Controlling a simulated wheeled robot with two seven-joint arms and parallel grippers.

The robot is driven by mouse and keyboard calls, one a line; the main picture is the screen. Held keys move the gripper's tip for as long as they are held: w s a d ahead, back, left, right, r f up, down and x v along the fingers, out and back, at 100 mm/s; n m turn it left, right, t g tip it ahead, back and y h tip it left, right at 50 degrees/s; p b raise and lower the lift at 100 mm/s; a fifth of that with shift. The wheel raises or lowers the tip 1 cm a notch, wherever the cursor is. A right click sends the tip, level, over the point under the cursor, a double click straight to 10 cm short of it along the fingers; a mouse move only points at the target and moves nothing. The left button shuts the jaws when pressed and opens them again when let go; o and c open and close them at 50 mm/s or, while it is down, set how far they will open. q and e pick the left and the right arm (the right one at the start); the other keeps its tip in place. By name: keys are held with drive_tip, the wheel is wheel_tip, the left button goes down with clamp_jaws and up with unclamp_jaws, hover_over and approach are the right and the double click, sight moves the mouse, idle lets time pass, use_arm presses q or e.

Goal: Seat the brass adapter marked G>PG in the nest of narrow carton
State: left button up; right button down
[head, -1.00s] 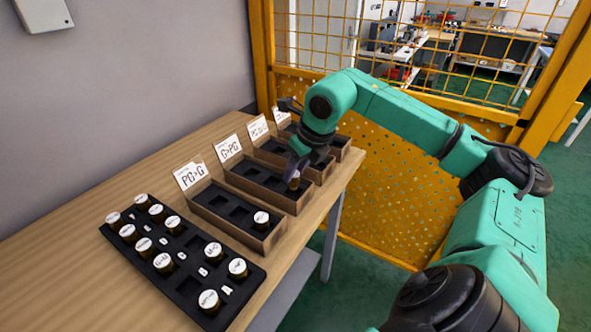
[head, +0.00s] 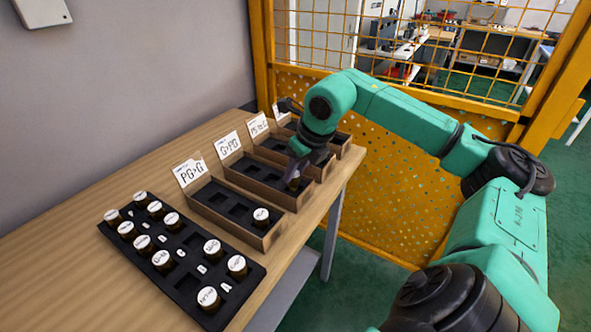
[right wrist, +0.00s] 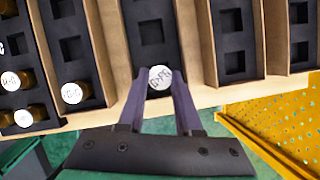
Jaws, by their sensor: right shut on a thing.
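My right gripper (right wrist: 160,92) is shut on a brass adapter with a white cap (right wrist: 160,77); the cap's marking is turned and too small to read surely. The adapter is at the near end of the narrow carton labelled G>PG (head: 229,144), the second one from the front. In the head view my right gripper (head: 294,178) reaches down into that carton and partly hides the adapter. The carton's black insert (right wrist: 150,33) has empty square nests beyond the adapter. I cannot tell whether the adapter touches the nest floor. My left gripper is not in view.
The PG>G carton (head: 189,172) in front holds one capped adapter (head: 261,216) at its near end. More cartons stand behind. A black tray (head: 190,240) with several capped adapters lies at the front left. The yellow mesh fence (head: 370,190) stands beyond the table.

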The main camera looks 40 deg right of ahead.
drive_tip(key=shift+f, duration=0.1)
idle(0.6)
drive_tip(key=shift+f+b, duration=0.3)
drive_tip(key=shift+b, duration=0.05)
drive_tip(key=shift+f+b, duration=0.4)
drive_tip(key=shift+f, duration=0.1)
drive_tip(key=c, duration=0.5)
unclamp_jaws()
drive_tip(key=shift+r, duration=0.15)
drive_tip(key=p+v, duration=0.1)
drive_tip(key=v, duration=1.3)
drive_tip(key=shift+s+r, duration=0.1)
drive_tip(key=shift+r, duration=0.1)
